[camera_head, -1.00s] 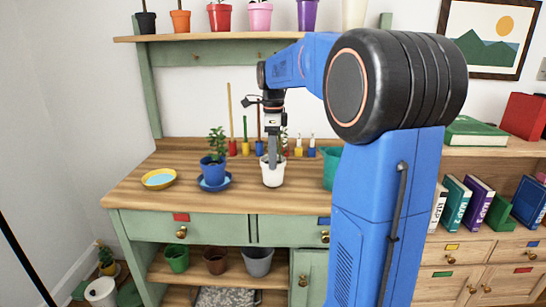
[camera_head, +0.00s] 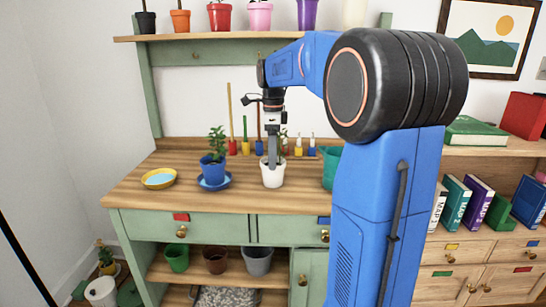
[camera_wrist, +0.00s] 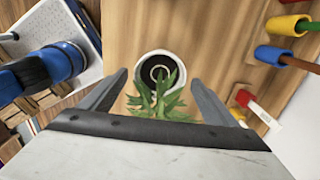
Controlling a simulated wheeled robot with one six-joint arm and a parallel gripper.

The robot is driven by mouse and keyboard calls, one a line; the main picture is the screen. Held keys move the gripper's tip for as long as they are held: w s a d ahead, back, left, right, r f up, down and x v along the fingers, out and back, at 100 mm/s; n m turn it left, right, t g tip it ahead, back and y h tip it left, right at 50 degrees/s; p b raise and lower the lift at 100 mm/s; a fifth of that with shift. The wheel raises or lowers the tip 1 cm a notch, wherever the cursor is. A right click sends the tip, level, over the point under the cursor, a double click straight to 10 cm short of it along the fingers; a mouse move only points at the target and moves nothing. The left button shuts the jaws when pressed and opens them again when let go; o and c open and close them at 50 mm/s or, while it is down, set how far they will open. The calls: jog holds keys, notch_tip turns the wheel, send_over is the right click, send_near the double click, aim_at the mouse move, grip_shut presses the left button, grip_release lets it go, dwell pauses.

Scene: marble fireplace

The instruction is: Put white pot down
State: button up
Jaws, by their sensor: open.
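The white pot (camera_head: 273,175) stands upright on the wooden top of the green workbench (camera_head: 150,192), right of the blue potted plant. In the wrist view the white pot (camera_wrist: 140,70) shows as a pale rim around dark soil, with green leaves in front of it. My gripper (camera_head: 273,162) is at the pot, pointing down, in the head view. In the wrist view my gripper (camera_wrist: 160,88) is open, with its two fingers apart on either side of the plant. Neither finger clearly touches the pot there.
A blue pot with a plant (camera_head: 213,172) stands on a blue saucer to the left, and a yellow dish (camera_head: 159,179) lies farther left. A teal pot (camera_head: 330,167) is to the right, partly behind my arm. Several small coloured tools stand along the back.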

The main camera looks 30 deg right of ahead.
notch_tip(320, 180, up, 11)
dwell(0.4)
jog(key=s+a+f+n+t, duration=0.1)
jog(key=s+a+f+n, duration=0.35)
jog(key=s+n, duration=0.3)
jog(key=s+a+f+n+t, duration=0.2)
jog(key=s+a+f+n, duration=0.3)
jog(key=s, duration=0.4)
jog(key=s+a+f+n+t, duration=0.1)
jog(key=s+a+f+n, duration=0.2)
jog(key=s+f+n, duration=0.3)
jog(key=s+a+f+n, duration=0.3)
jog(key=s+f+n, duration=0.3)
jog(key=s+f, duration=0.1)
jog(key=shift+s+a+f+t, duration=0.15)
jog(key=shift+s+t, duration=0.2)
jog(key=shift+t, duration=0.05)
